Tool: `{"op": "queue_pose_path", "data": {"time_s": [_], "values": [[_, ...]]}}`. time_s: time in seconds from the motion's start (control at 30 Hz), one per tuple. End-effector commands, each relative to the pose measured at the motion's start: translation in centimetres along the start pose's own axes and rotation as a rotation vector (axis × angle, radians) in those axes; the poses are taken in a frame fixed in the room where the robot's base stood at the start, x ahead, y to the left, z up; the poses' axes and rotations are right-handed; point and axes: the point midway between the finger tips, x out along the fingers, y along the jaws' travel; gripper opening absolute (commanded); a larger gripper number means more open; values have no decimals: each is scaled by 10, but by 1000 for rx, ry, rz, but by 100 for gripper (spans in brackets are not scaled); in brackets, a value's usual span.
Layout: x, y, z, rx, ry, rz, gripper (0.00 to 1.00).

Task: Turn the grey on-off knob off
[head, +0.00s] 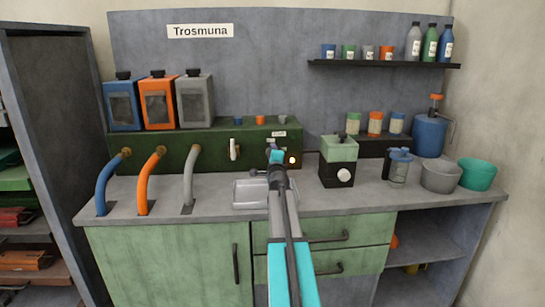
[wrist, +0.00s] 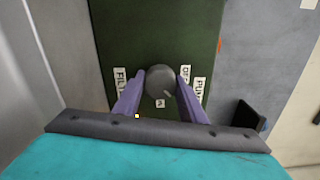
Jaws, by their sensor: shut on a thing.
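The grey on-off knob (wrist: 158,84) is round and sits on the dark green panel (wrist: 140,30) in the wrist view. A small mark shows near its lower right rim. My gripper (wrist: 160,77) has its two purple fingers on either side of the knob, shut on it. In the head view my gripper (head: 275,157) reaches the right part of the green control box (head: 205,150) and hides the knob. White labels surround the knob, partly covered by the fingers.
A white handle (head: 234,149) is on the box left of my gripper. Blue, orange and grey hoses (head: 148,178) run to the counter. A metal tray (head: 250,192) lies below my arm. A green-topped machine (head: 339,160) stands close on the right.

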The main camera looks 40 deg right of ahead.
Motion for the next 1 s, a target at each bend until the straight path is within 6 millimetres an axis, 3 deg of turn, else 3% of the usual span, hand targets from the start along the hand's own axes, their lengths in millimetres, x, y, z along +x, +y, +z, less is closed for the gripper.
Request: {"op": "queue_pose_path", "data": {"time_s": [0.6, 1.0], "values": [[0, 2, -2, -576, 1, 0, 15], [0, 0, -2, -793, 1, 1, 15]]}}
